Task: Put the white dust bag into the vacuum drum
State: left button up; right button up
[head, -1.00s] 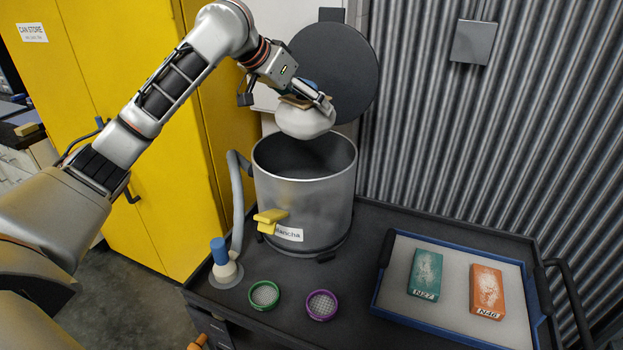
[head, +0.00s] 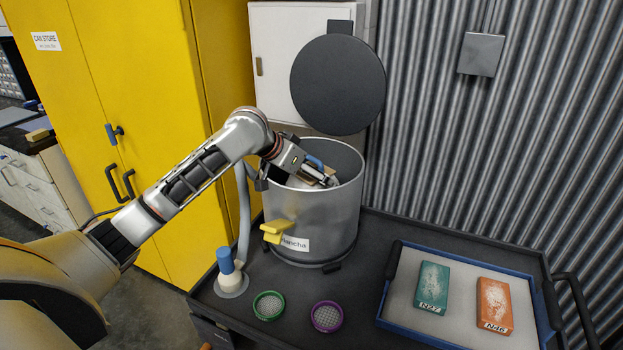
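The vacuum drum (head: 312,222) is a grey metal cylinder on the dark cart, with its round dark lid (head: 338,85) raised behind it. The white dust bag is mostly hidden by the gripper and the drum wall; only a small pale and brown patch shows at the fingertips. I cannot make out whether the fingers still grip the bag. My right gripper is not in view.
A blue-rimmed tray (head: 387,305) with a teal block (head: 433,286) and an orange block (head: 494,304) lies at the right. A green-rimmed sieve (head: 268,305) and a purple-rimmed sieve (head: 327,317) lie in front of the drum. A hose (head: 243,215) stands at its left.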

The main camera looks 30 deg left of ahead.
pick_arm(q)
jog(key=shift+f, duration=0.9)
jog(key=o, duration=1)
jog(key=shift+o, duration=0.2)
jog(key=shift+r, duration=0.15)
jog(key=v, duration=1.2)
